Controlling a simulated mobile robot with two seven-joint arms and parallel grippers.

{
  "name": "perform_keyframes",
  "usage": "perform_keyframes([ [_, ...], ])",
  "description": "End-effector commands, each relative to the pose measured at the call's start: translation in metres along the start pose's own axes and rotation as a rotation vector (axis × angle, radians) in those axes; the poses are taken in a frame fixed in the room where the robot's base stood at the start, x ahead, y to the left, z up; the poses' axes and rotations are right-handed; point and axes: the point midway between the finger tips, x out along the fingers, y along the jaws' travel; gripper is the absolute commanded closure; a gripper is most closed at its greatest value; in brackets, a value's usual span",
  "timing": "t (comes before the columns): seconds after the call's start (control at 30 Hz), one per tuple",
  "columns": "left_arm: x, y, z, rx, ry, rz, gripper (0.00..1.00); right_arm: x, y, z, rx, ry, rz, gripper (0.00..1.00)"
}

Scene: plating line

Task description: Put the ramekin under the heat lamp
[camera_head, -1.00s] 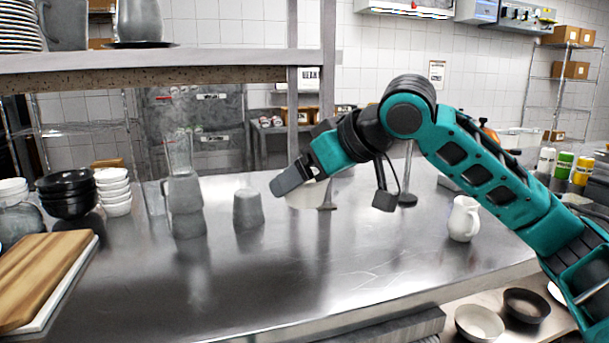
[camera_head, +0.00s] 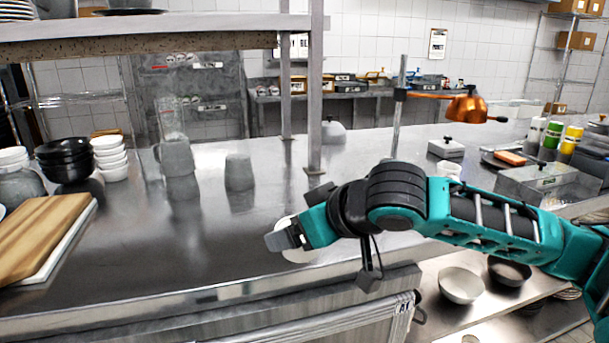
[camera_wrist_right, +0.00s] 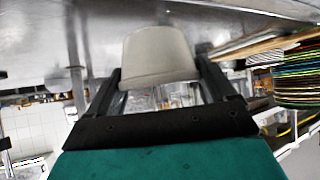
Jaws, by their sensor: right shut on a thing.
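The ramekin (camera_head: 298,256), a pale off-white cup, is held by my right gripper (camera_head: 287,238) over the front part of the steel counter. The gripper and wrist cover much of it in the head view. In the right wrist view the ramekin (camera_wrist_right: 158,56) sits between the two dark fingers of my right gripper (camera_wrist_right: 165,78), which are closed on its sides. The heat lamp (camera_head: 467,108) has a copper shade on an arm from an upright post, farther back and to the right of the ramekin. My left gripper is not in view.
Grey upturned cups (camera_head: 239,173) stand left of centre on the counter (camera_head: 150,265). Stacked bowls (camera_head: 68,162) and a wooden board (camera_head: 40,235) are at the left. A shelf post (camera_head: 315,100) rises mid-counter. A lidded box (camera_head: 446,148) stands near the lamp. Bottles (camera_head: 553,135) stand at the right.

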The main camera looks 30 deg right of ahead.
Motion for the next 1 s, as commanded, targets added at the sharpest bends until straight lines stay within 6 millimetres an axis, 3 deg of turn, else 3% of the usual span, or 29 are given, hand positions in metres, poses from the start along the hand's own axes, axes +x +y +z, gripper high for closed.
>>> perform_keyframes([
  [0.1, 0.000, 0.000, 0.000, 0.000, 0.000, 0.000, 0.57, 0.016, -0.015, 0.038, 0.025, -0.008, 0.021, 0.58],
  [0.5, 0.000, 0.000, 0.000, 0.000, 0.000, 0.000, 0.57, 0.064, -0.050, 0.142, 0.100, -0.008, 0.115, 0.58],
  [0.8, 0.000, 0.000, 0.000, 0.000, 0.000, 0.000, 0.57, 0.087, -0.066, 0.192, 0.131, -0.003, 0.164, 0.58],
  [1.0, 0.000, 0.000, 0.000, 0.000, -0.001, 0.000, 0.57, 0.087, -0.071, 0.187, 0.133, 0.005, 0.154, 0.58],
])
